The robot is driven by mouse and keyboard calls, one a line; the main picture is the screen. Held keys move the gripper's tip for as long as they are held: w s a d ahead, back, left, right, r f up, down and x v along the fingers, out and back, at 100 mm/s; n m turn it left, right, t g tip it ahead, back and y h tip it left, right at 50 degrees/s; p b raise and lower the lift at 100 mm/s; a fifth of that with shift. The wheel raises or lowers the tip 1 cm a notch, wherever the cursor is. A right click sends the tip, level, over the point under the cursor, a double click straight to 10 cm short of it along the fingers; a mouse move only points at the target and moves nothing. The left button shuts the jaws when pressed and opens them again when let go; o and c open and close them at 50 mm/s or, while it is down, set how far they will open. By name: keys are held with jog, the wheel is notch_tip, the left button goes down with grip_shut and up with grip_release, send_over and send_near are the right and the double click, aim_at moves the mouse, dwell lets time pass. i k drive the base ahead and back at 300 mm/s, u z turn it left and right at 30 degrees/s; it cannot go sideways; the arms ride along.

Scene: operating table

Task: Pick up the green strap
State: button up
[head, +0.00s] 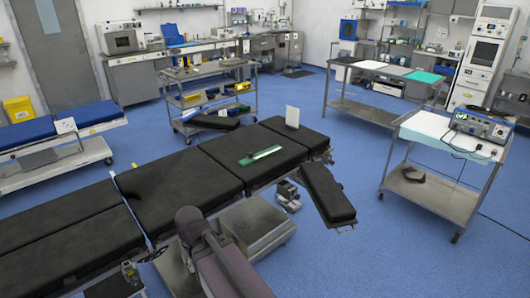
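A green strap (262,154) lies flat on a black pad of the operating table (180,182), in the middle of the head view. Part of my arm shows at the bottom of the view, in front of the table's near side and apart from the strap. I cannot see my gripper in this view.
A black side pad (325,193) juts from the table's right end. A grey box-shaped base (255,227) stands below the table's near side. A cart with an electronic device (478,126) stands at right. Blue floor (380,250) is clear at lower right.

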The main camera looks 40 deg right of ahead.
aim_at(245, 162)
jog(key=z, duration=0.2)
jog(key=i, duration=0.7)
jog(key=z, duration=0.9)
jog(key=i, duration=0.65)
jog(key=z, duration=0.4)
